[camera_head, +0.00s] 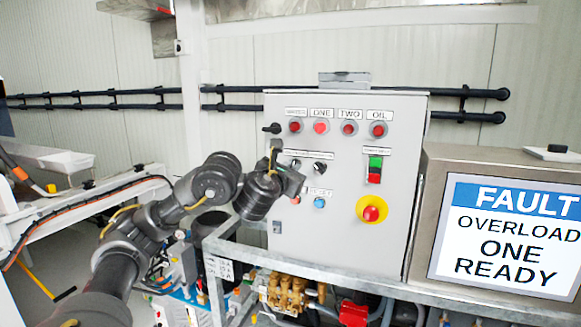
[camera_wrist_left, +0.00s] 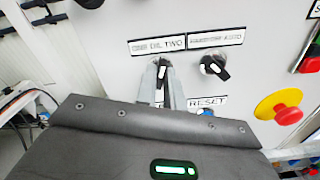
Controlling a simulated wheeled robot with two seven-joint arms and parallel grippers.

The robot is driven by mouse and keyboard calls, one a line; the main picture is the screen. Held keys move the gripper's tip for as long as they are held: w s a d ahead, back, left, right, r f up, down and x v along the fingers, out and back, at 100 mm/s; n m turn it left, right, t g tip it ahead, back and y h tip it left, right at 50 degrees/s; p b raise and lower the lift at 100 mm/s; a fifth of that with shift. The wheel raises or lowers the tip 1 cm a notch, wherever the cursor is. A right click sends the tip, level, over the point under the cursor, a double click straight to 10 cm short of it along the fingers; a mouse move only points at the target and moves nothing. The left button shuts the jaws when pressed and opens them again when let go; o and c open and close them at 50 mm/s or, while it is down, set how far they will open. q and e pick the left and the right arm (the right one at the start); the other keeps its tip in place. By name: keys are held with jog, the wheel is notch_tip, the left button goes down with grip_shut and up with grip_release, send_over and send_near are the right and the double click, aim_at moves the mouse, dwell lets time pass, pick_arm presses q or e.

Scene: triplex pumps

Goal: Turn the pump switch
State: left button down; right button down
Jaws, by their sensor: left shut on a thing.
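The grey control box (camera_head: 395,135) stands at the middle of the head view. On its face, the pump switch (camera_wrist_left: 161,71) is a black knob with a white mark, under the label "ONE OIL TWO" (camera_wrist_left: 157,46) in the left wrist view. My left gripper (camera_wrist_left: 164,82) is shut on this switch, one finger on each side of it. In the head view the left gripper (camera_head: 292,176) is against the left part of the panel, and the arm partly hides the area there. My right gripper is not in view.
A second black knob (camera_wrist_left: 213,67) sits just right of the pump switch. A red emergency stop (camera_head: 371,211) and a green-red switch (camera_head: 375,170) are farther right. A screen (camera_head: 510,235) reads "FAULT OVERLOAD ONE READY". A metal frame (camera_head: 330,272) runs below the box.

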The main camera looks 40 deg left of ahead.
pick_arm(q)
jog(key=shift+n+p, duration=1.35)
jog(key=shift+n, duration=5.05)
jog(key=c, duration=1.5)
grip_release()
jog(key=shift+s, duration=0.1)
